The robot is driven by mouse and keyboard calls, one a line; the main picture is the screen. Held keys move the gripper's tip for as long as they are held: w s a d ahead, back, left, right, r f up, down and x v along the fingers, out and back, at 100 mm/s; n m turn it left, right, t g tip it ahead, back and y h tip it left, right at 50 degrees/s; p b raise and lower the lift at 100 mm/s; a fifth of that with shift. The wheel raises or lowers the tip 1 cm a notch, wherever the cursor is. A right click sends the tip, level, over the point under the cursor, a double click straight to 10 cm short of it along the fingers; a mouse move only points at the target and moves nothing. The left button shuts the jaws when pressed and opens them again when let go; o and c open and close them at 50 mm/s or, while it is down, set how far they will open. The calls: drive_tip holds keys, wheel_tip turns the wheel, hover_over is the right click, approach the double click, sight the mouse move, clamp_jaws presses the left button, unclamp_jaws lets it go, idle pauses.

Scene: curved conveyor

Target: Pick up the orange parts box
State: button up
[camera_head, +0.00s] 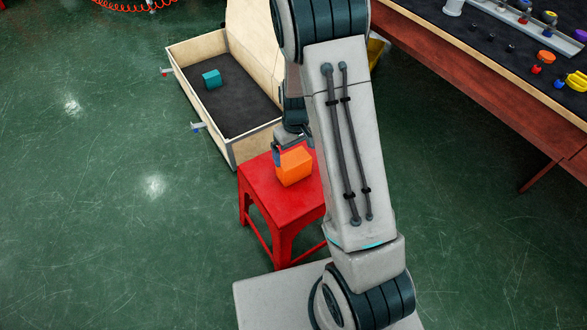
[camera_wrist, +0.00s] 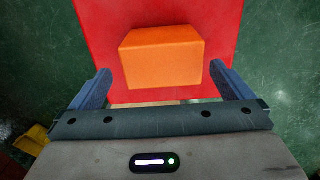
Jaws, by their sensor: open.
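The orange parts box (camera_head: 295,167) sits on top of a red stool (camera_head: 258,180). In the wrist view the orange parts box (camera_wrist: 162,57) lies ahead of and between my gripper's two fingers, over the red stool top (camera_wrist: 105,30). My gripper (camera_wrist: 160,85) is open, with a blue finger on each side of the box and a visible gap at each side. In the head view my gripper (camera_head: 278,150) is at the box's far left edge, partly hidden by my arm.
A wooden crate (camera_head: 228,153) with a dark floor stands behind the stool and holds a teal block (camera_head: 211,79). A reddish-brown workbench (camera_head: 480,85) with small parts is at the upper right. The green floor at left is clear.

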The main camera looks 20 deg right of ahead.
sight(295, 159)
wheel_tip(295, 159, down, 3)
drive_tip(key=shift+f, duration=0.15)
drive_tip(key=shift+w+a+f+b, duration=0.15)
drive_tip(key=shift+f+b, duration=0.4)
drive_tip(key=shift+f, duration=0.8)
drive_tip(key=shift+w+a+f+b, duration=0.15)
drive_tip(key=shift+f+b, duration=0.35)
drive_tip(key=shift+f, duration=0.8)
drive_tip(key=shift+d, duration=0.1)
drive_tip(key=c, duration=0.9)
drive_tip(key=shift+r, duration=0.15)
